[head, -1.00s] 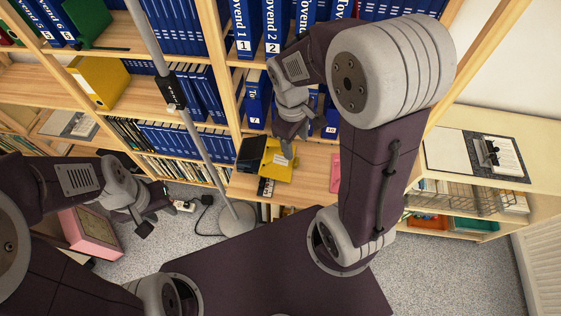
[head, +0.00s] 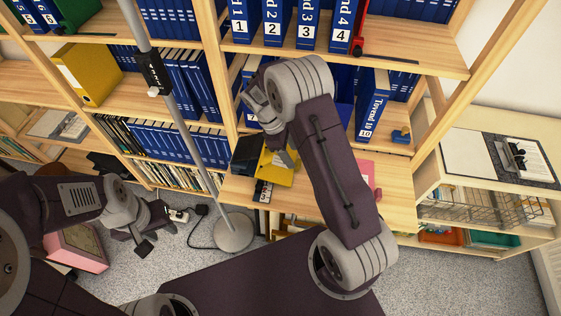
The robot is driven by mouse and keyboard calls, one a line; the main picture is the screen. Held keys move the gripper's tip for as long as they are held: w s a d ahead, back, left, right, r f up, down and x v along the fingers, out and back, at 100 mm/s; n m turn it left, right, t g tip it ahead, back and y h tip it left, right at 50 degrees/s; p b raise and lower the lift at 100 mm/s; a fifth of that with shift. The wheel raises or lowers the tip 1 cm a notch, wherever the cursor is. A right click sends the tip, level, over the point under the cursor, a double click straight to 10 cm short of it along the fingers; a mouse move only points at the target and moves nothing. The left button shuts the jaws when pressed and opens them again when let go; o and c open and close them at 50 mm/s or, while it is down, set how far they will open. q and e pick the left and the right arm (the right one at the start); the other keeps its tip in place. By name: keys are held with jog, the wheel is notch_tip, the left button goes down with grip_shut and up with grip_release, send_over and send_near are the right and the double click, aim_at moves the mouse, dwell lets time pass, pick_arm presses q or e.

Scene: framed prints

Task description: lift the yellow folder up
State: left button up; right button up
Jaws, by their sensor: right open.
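A yellow folder (head: 277,172) is on the wooden shelf board at the centre, beside a black box-like item (head: 246,152). My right gripper (head: 284,152) is right above the yellow folder, reaching down from behind my own wrist. It is open; its fingers are partly hidden, and I cannot tell whether they touch the folder. A second, larger yellow folder (head: 88,73) stands on the left shelf, away from both grippers. My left gripper (head: 148,232) hangs empty at the lower left above the floor, with its fingers apart.
Blue binders (head: 306,27) fill the upper shelf. A metal lamp pole (head: 190,135) rises from a round base (head: 234,232) between my arms. A pink item (head: 366,172) lies right of the centre folder. A low cabinet (head: 450,180) stands at the right.

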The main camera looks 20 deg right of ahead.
aim_at(297, 162)
jog(key=x, duration=0.4)
jog(key=shift+s+d+f, duration=0.15)
jog(key=shift+d+f, duration=0.15)
jog(key=shift+f, duration=0.15)
grip_shut()
jog(key=shift+r, duration=0.1)
jog(key=r, duration=0.4)
jog(key=shift+s+d+r, duration=0.1)
jog(key=shift+s+r, duration=0.15)
jog(key=shift+r, duration=0.05)
jog(key=s+d+r, duration=0.5)
jog(key=s+r, duration=0.1)
jog(key=s, duration=0.4)
jog(key=shift+p, duration=0.3)
jog(key=shift+r, duration=0.25)
